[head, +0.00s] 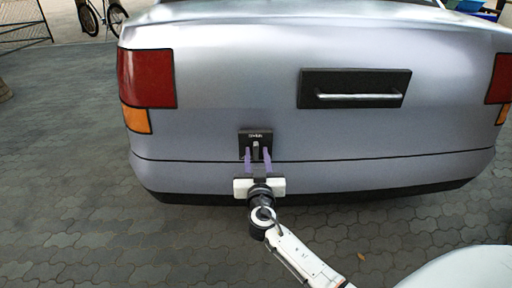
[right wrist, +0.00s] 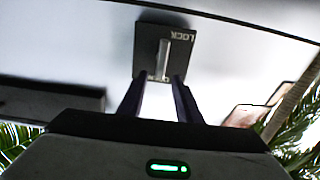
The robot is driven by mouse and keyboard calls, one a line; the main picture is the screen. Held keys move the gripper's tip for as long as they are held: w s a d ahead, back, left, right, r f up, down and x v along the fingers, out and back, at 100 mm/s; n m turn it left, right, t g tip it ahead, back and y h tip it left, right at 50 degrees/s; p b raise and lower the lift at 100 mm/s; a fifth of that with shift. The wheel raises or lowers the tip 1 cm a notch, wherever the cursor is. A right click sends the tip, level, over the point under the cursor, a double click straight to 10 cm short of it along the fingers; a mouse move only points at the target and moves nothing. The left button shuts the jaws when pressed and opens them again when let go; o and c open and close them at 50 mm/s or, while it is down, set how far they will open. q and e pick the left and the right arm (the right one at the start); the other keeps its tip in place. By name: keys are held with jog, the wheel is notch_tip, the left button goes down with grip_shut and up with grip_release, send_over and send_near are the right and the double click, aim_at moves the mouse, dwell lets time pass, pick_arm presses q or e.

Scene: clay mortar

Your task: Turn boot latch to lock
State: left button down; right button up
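The boot latch is a small dark square plate (head: 255,136) on the silver car's rear, left of the handle. Its small light grey lever (head: 256,149) shows low on the plate. I cannot tell whether the fingertips touch the plate. My left gripper is not in view.
The car boot (head: 220,90) fills most of the head view, with a black handle recess (head: 355,88) right of the latch. Red and orange tail lights (head: 147,78) sit at the sides. Paved ground (head: 70,150) is clear at left. A bicycle (head: 102,17) stands far behind.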

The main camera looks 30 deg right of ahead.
aim_at(256, 148)
jog(key=x, duration=0.5)
jog(key=shift+w, duration=0.15)
jog(key=shift+f, duration=0.1)
grip_shut()
